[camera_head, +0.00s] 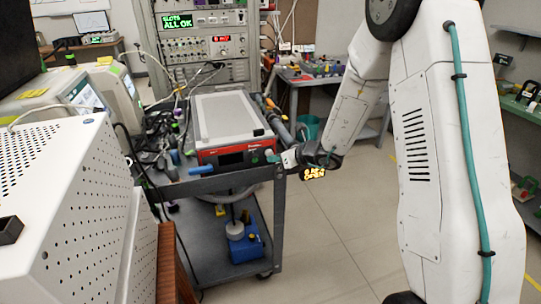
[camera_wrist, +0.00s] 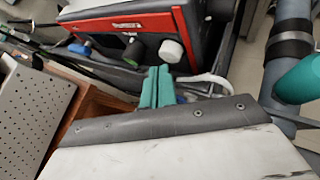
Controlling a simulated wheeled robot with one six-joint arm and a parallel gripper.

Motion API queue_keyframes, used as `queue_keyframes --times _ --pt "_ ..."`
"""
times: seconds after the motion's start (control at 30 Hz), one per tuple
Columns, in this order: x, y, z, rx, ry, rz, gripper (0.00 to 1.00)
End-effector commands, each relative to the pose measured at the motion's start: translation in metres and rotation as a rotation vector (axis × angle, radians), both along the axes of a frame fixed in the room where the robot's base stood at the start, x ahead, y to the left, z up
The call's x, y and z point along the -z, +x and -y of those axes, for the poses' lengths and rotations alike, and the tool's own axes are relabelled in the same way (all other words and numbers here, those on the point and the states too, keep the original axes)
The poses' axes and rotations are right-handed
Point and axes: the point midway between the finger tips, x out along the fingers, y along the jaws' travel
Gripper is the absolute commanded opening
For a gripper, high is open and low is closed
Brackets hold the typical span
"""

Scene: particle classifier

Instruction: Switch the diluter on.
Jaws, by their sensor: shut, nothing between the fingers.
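The diluter appears to be the box with a grey top and red front (camera_head: 231,150) on the cart. Its front carries a dark panel and a green button, which shows small in the wrist view. In the wrist view the red-framed front (camera_wrist: 128,22) has a green button (camera_wrist: 127,40), a white knob (camera_wrist: 171,50) and a blue fitting (camera_wrist: 80,48). My gripper (camera_head: 277,158), with teal fingers, is at the right end of the front. In the wrist view the fingers (camera_wrist: 157,75) are shut and empty, just below the white knob. I cannot tell whether they touch it.
The grey cart (camera_head: 230,181) carries cables and hoses beside the box. A blue canister (camera_head: 245,243) stands on its lower shelf. A perforated white housing (camera_head: 80,200) is close on the left. The floor (camera_head: 345,235) right of the cart is clear.

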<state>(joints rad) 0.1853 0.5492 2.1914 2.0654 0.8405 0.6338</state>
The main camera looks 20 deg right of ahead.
Motion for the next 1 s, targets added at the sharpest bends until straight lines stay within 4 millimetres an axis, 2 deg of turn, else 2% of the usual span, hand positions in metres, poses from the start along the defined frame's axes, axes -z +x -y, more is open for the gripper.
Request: queue_keyframes --times 1.0 --pt "0.0001 0.0094 -0.0001 0.0 -0.001 0.001 0.0"
